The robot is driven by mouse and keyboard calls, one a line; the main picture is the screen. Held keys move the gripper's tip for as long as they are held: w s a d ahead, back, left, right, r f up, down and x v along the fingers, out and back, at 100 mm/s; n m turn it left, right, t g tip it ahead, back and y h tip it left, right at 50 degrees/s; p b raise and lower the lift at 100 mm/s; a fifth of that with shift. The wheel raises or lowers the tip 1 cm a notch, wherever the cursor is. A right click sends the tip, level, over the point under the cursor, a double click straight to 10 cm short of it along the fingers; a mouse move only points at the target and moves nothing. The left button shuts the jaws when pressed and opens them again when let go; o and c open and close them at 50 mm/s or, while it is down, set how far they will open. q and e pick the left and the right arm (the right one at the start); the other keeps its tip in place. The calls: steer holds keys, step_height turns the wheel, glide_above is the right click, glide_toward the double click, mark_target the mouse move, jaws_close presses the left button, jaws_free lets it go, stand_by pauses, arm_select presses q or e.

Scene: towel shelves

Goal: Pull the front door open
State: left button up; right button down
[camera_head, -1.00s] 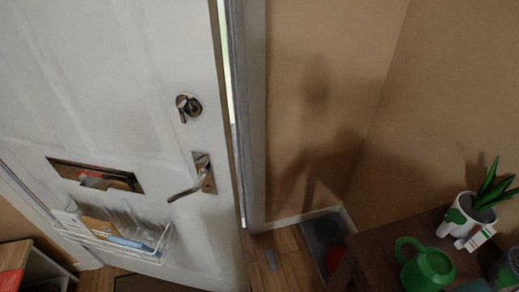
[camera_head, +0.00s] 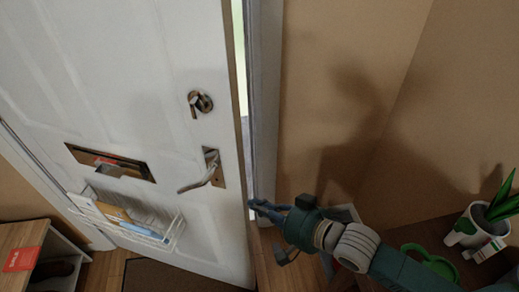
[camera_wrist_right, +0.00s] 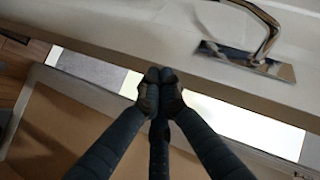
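The white front door (camera_head: 120,60) stands slightly ajar, with a narrow bright gap between its right edge and the door frame (camera_head: 265,110). A lever handle (camera_head: 203,172) on a metal plate and a round lock (camera_head: 200,102) sit near that edge. My right gripper (camera_head: 254,206) is at the gap, below and right of the handle. In the right wrist view its fingertips (camera_wrist_right: 160,76) are together and empty, in front of the bright gap by the door's edge. The handle (camera_wrist_right: 262,38) lies up and right there, apart from the fingers. I cannot tell whether the fingertips touch the door. My left gripper is out of view.
A wire mail basket (camera_head: 125,222) hangs on the door below the letter slot (camera_head: 110,163). A small shelf (camera_head: 35,250) stands at lower left.

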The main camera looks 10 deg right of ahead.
steer(key=w+d+r+m+t+y, duration=0.2)
steer(key=w+d+r+m+y, duration=0.25)
steer(key=d+r+m, duration=0.55)
steer(key=w+a+r+n+p, duration=0.2)
steer(key=w+a+n+p, duration=0.1)
steer(key=w+a, duration=0.45)
steer(key=shift+h, duration=0.25)
steer(key=s+a+p, duration=0.1)
steer(key=s, duration=0.1)
steer(key=s+a, duration=0.1)
steer(key=s, duration=0.1)
steer(key=shift+a+f+p, duration=0.15)
steer(key=shift+f+p, duration=0.05)
steer(key=shift+p, duration=0.2)
